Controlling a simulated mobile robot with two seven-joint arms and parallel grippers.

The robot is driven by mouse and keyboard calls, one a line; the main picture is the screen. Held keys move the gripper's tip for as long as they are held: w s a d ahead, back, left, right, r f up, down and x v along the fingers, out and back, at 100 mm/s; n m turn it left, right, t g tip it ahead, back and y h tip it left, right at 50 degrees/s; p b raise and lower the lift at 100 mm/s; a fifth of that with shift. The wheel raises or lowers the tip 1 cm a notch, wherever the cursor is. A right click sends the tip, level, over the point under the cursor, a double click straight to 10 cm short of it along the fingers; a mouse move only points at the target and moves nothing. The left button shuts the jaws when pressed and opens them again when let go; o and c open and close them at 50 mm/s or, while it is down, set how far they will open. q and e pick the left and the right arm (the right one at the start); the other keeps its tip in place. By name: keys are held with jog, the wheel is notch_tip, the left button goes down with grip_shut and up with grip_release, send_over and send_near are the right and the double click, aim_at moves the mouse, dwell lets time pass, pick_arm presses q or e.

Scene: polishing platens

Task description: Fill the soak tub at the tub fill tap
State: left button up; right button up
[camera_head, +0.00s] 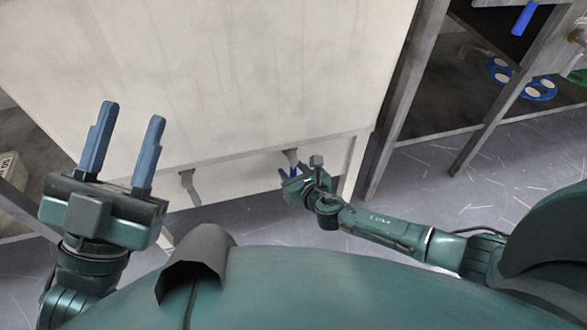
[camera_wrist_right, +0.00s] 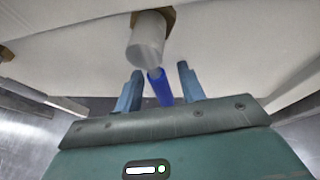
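A grey tap spout (camera_head: 291,157) hangs under the lower edge of a large pale tank or cabinet (camera_head: 200,80). In the right wrist view the tap body (camera_wrist_right: 150,38) has a blue lever (camera_wrist_right: 160,87) pointing down toward my gripper. My right gripper (camera_wrist_right: 160,71) has its fingers apart, one on each side of the lever, with gaps visible on both sides. In the head view my right gripper (camera_head: 291,173) is just below the tap. My left gripper (camera_head: 133,111) is open and empty in front of the pale panel. I cannot identify the soak tub.
A second grey outlet (camera_head: 189,184) hangs under the panel further left. A white box with lettering (camera_head: 8,172) is at the left edge. A metal frame (camera_head: 405,100) stands right of the panel, with blue discs (camera_head: 538,88) beyond it. The floor (camera_head: 420,180) at right is clear.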

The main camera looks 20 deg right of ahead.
jog(key=shift+c, duration=0.2)
pick_arm(q)
jog(key=shift+f, duration=0.1)
pick_arm(e)
grip_shut()
